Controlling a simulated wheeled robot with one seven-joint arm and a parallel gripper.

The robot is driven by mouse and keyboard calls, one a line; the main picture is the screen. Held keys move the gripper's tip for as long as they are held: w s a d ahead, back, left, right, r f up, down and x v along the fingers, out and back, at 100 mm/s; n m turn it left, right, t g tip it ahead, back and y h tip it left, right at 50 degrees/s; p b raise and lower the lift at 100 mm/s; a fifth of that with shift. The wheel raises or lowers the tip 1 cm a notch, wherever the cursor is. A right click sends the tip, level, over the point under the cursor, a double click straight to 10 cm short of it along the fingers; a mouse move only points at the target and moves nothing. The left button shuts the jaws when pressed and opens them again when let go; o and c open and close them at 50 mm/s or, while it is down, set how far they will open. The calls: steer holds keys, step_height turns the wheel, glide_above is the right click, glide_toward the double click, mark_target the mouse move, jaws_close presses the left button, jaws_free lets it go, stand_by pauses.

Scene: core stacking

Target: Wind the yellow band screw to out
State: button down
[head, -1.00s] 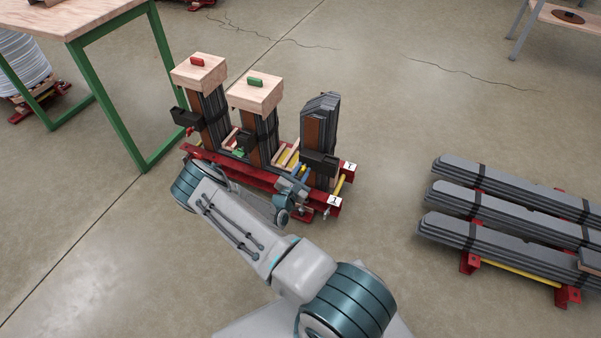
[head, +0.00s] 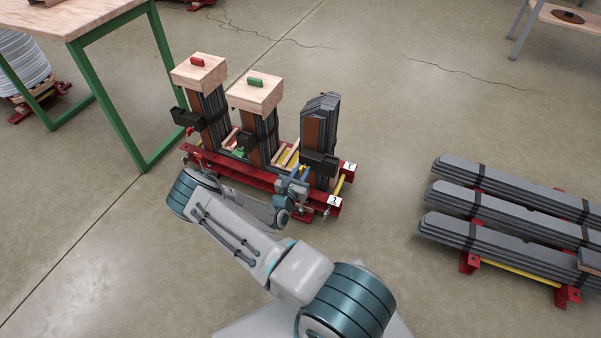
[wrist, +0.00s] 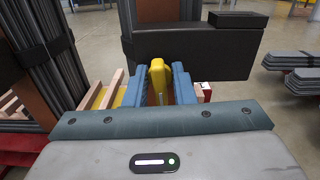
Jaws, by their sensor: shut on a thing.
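The yellow band screw (wrist: 157,80) stands between the blue fingers of my gripper (wrist: 158,88) in the wrist view, with its top showing above them. The fingers are shut on it. In the head view my gripper (head: 300,172) is at the front of the right-hand stack of dark sheets (head: 322,120), low by its black clamp block (head: 319,162). The black block also fills the area behind the screw in the wrist view (wrist: 195,55). The screw's lower part and its thread are hidden.
Two more stacks with wooden caps, one with a red knob (head: 197,62) and one with a green knob (head: 254,82), stand left on the red base frame (head: 235,172). A green-legged table (head: 105,95) is at left. Strapped grey bundles (head: 510,205) lie at right.

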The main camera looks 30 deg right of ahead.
steer(key=shift+s+d, duration=0.1)
steer(key=shift+s, duration=0.05)
steer(key=n, duration=0.4)
steer(key=shift+n, duration=0.3)
steer(key=n, duration=0.3)
steer(key=shift+n, duration=1)
steer(key=n, duration=0.3)
steer(key=shift+n+b, duration=0.3)
steer(key=shift+n, duration=0.5)
